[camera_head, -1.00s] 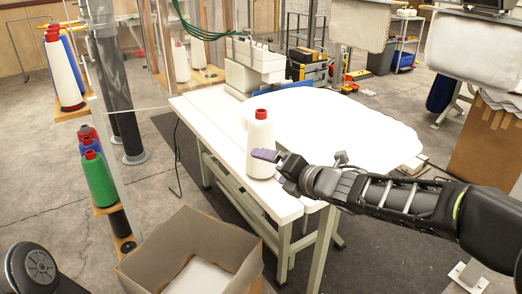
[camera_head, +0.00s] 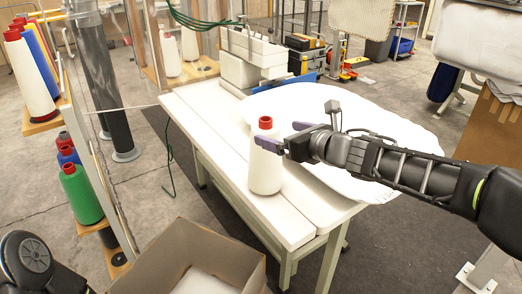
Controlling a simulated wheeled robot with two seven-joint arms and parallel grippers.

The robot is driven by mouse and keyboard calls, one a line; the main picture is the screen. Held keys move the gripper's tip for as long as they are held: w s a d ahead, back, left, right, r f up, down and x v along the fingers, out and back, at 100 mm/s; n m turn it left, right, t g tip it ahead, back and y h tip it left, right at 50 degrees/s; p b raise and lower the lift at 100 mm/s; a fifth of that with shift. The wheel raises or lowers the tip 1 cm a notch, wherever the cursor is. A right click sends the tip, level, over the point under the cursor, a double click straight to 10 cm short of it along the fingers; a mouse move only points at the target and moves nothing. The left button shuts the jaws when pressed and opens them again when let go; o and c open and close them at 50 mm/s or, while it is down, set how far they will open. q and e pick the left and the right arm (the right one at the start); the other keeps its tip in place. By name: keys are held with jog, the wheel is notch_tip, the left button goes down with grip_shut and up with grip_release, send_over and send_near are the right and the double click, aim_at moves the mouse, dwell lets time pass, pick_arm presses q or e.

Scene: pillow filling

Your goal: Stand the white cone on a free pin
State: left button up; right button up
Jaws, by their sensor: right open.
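The white cone (camera_head: 265,171) with a red top stands upright on the white table (camera_head: 212,131), near its front end. My right gripper (camera_head: 276,134) reaches in from the right with its purple-tipped fingers open at the upper part of the cone. One finger lies across the front of the cone and the other is near its top; I cannot tell whether they touch it. A thread rack (camera_head: 78,140) at the left carries white, yellow, blue, green and red cones. Free pins on it are too small to tell. My left gripper is out of view; only part of my left arm shows at the lower left.
An open cardboard box (camera_head: 250,272) stands on the floor before the table. A large white pillow piece (camera_head: 300,108) covers the right of the table. A sewing machine (camera_head: 254,57) stands at the table's far end. Dark poles stand behind the rack.

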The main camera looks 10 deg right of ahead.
aim_at(270, 129)
jog(key=shift+w, duration=0.15)
jog(key=shift+w+a+f, duration=0.25)
jog(key=shift+w+a, duration=0.05)
jog(key=shift+w, duration=0.2)
jog(key=shift+w+a, duration=0.15)
jog(key=shift+w, duration=0.25)
jog(key=x, duration=0.5)
jog(key=shift+w+f, duration=0.1)
jog(key=shift+w, duration=0.1)
